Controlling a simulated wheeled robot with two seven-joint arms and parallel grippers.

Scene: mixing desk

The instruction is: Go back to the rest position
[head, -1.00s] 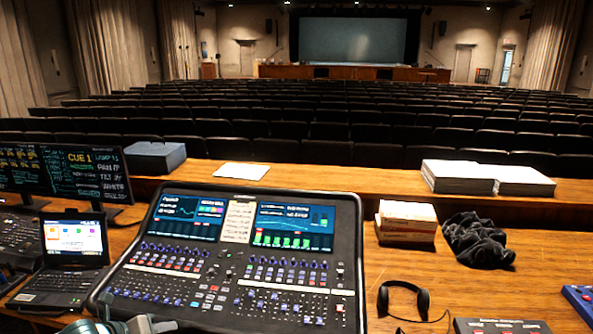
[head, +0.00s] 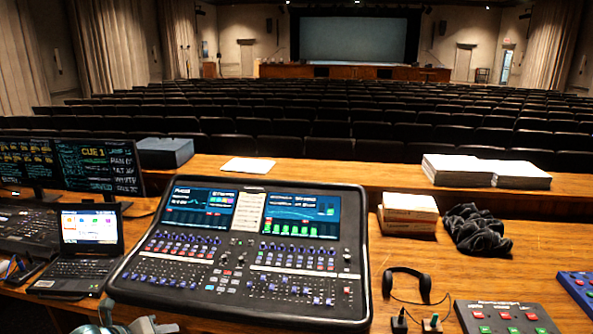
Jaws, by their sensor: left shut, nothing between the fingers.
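My left gripper (head: 152,324) shows only in part at the bottom edge of the head view, in front of the near left corner of the mixing console (head: 245,255). Its fingers are shut with nothing held. The console is a large black desk with two lit screens and rows of faders and knobs. My right gripper is out of view.
A laptop (head: 88,235) and monitors (head: 97,167) stand left of the console. Headphones (head: 408,283), a button box (head: 507,317) and a blue box (head: 579,287) lie on the right. Books (head: 408,209) and black cloth (head: 476,231) sit behind. Bare wood lies between.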

